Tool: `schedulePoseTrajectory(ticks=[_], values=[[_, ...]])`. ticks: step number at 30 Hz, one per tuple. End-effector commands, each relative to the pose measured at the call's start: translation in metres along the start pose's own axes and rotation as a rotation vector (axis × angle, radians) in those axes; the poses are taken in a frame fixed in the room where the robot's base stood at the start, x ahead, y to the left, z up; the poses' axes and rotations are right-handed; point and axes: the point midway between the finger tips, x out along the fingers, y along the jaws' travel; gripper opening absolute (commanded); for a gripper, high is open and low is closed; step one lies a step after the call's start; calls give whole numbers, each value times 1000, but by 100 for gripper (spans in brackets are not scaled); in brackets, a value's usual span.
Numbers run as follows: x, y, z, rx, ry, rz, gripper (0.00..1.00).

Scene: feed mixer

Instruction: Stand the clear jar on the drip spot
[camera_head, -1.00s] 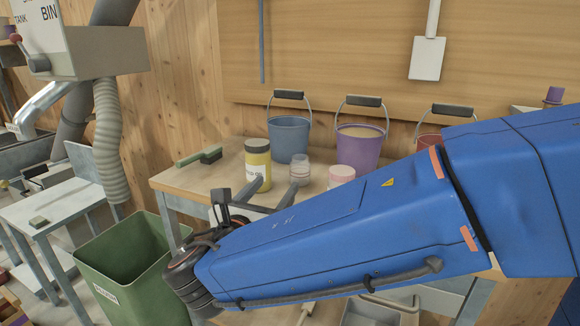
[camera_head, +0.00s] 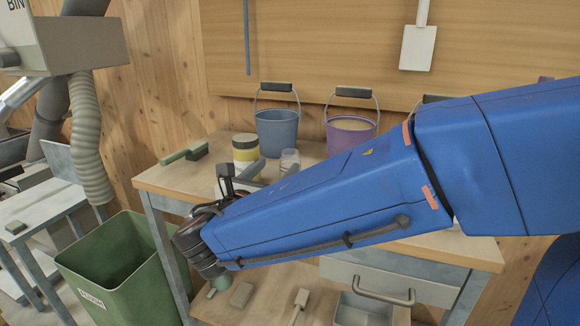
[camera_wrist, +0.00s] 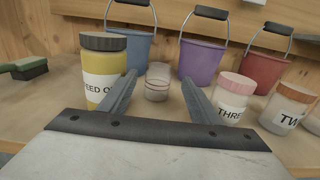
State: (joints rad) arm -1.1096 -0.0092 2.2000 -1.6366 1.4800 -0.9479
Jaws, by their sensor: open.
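The clear jar (camera_wrist: 158,82) stands upright on the wooden bench, seen in the wrist view just beyond and between my finger tips. Its top also shows in the head view (camera_head: 290,160), partly hidden by my arm. My gripper (camera_wrist: 158,95) is open and empty, its two grey fingers pointing toward the jar from the near side. I cannot tell that they touch it. The drip spot cannot be made out in these frames.
A yellow feed jar (camera_wrist: 103,72) stands left of the clear jar. A pink-lidded jar (camera_wrist: 232,98) and another labelled jar (camera_wrist: 288,107) stand right. Blue (camera_head: 277,130), purple (camera_head: 350,136) and red (camera_wrist: 262,70) buckets stand behind. A brush (camera_head: 184,155) lies left. A green bin (camera_head: 125,265) stands below.

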Motion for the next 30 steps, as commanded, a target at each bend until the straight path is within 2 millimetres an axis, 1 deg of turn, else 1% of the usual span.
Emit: schedulePoseTrajectory(ticks=[1,4,11,14,21,24,30], values=[[7,0,0,0,1,-3,57],[17,0,0,0,1,-2,57],[27,0,0,0,0,0,57],[35,0,0,0,1,-2,57],[66,0,0,1,1,-3,57],[76,0,0,1,0,-1,57],[83,0,0,1,1,0,57]])
